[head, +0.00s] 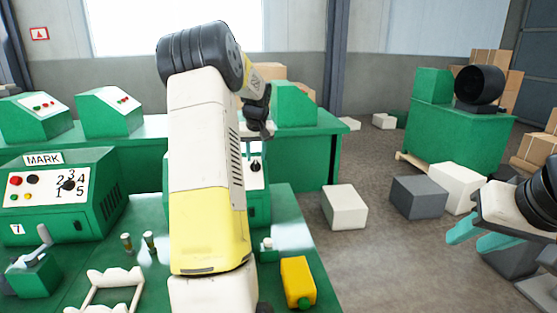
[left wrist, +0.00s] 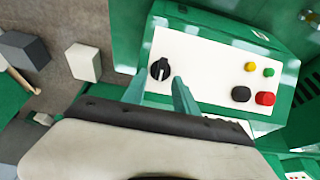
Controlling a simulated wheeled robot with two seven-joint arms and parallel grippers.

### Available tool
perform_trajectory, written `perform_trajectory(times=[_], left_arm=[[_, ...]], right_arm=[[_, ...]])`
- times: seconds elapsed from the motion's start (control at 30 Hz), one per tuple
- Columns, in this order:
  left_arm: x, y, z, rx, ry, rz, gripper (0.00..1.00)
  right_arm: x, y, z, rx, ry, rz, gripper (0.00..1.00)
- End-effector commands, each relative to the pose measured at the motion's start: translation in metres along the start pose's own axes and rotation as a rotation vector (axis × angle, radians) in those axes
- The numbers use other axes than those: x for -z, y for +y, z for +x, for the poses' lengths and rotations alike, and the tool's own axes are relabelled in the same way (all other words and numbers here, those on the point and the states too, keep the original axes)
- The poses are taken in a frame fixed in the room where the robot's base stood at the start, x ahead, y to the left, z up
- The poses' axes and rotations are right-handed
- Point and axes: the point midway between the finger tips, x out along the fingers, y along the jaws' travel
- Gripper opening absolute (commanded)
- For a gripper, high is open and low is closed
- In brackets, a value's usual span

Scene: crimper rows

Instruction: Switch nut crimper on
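A green machine with a white control panel (left wrist: 211,65) fills the middle of the left wrist view; I cannot read a name on it. The panel has a black rotary knob (left wrist: 160,69) with a pale pointer mark, and yellow, green, black and red buttons. My left gripper (left wrist: 157,86) is open, its teal fingers apart just short of the knob and not visibly closed on it. In the head view, my left arm hides most of this machine (head: 257,205); a knob shows (head: 255,166) beside the arm. My right gripper (head: 480,236) is open and empty at the right.
A green MARK machine (head: 60,195) with a numbered dial stands at the left of the green table. A yellow container (head: 298,282) sits near the table's right edge. White (head: 344,205) and grey (head: 418,196) blocks lie on the floor, with free floor between.

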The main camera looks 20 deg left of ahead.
Motion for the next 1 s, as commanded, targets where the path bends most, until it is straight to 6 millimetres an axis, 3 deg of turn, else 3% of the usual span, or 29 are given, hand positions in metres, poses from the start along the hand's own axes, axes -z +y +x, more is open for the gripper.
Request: perform_trajectory(times=[0.2, 0.53, 0.7, 1.0], left_arm=[[0.0, 0.0, 0.025, 0.0, -0.001, -0.001, 0.35], [0.0, 0.0, 0.028, 0.0, 0.0, 0.0, 0.35], [0.0, 0.0, 0.028, 0.0, 0.0, 0.0, 0.01], [0.0, 0.0, 0.028, 0.002, 0.0, 0.006, 0.0]], right_arm=[[0.0, 0.0, 0.0, 0.0, 0.0, 0.0, 0.36], [0.0, 0.0, 0.0, 0.0, 0.0, 0.0, 0.36], [0.0, 0.0, 0.0, 0.0, 0.0, 0.0, 0.36], [0.0, 0.0, 0.0, 0.0, 0.0, 0.0, 0.36]])
